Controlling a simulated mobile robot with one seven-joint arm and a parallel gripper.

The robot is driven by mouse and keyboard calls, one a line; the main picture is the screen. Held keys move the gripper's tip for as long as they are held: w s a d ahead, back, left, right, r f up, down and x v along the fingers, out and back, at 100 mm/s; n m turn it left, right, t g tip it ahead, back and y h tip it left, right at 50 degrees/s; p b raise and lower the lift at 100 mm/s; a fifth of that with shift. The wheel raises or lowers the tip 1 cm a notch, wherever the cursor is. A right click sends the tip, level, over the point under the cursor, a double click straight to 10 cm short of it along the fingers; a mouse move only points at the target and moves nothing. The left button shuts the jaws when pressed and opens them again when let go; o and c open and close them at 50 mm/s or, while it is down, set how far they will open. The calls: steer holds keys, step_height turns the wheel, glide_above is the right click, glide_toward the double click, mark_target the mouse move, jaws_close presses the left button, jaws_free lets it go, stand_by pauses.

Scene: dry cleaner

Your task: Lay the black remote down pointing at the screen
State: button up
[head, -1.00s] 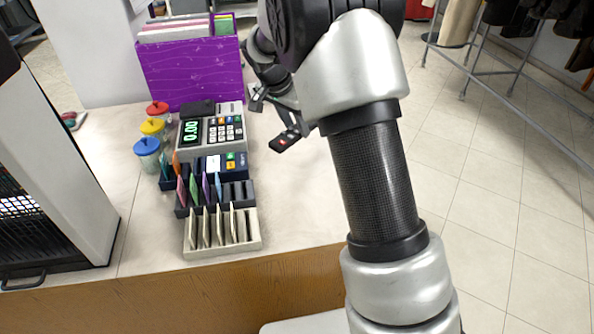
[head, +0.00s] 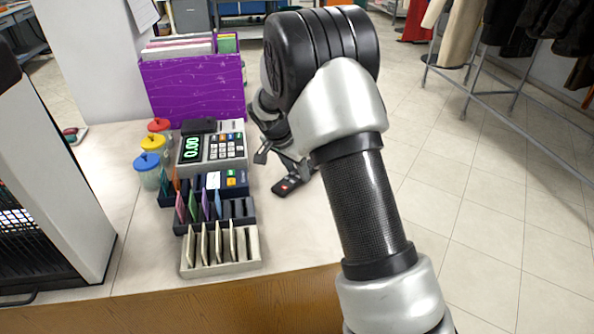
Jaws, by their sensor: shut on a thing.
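The black remote (head: 285,186) with a red button is in my gripper (head: 292,172), right of the cash register (head: 212,150). It is low over the counter (head: 290,235); I cannot tell whether it touches it. The remote runs slantwise, one end to the lower left and the other under the gripper. My gripper is shut on it, and my arm partly hides the grasp. The register's small display (head: 190,149) shows green digits and is the only lit screen I can make out.
A purple file box (head: 198,92) stands behind the register. Jars with coloured lids (head: 147,162) stand left of it. A navy card rack (head: 240,210) and a beige card rack (head: 222,265) stand in front. The counter right of the racks is clear.

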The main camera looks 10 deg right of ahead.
steer(key=shift+f, duration=0.2)
steer(key=o, duration=1.1)
steer(key=shift+r, duration=0.2)
steer(key=p+v, duration=0.2)
steer(key=v, duration=1)
steer(key=s+d+r+n+y, duration=0.2)
steer(key=s+d+r+n, duration=0.15)
steer(key=s+r, duration=0.95)
steer(key=s+n+t, duration=0.1)
steer(key=s+n, duration=0.1)
steer(key=s, duration=0.4)
steer(key=s+n+t+y, duration=0.1)
steer(key=s+n, duration=0.1)
steer(key=s, duration=0.4)
steer(key=s+n, duration=0.3)
steer(key=s, duration=0.4)
steer(key=shift+t, duration=0.4)
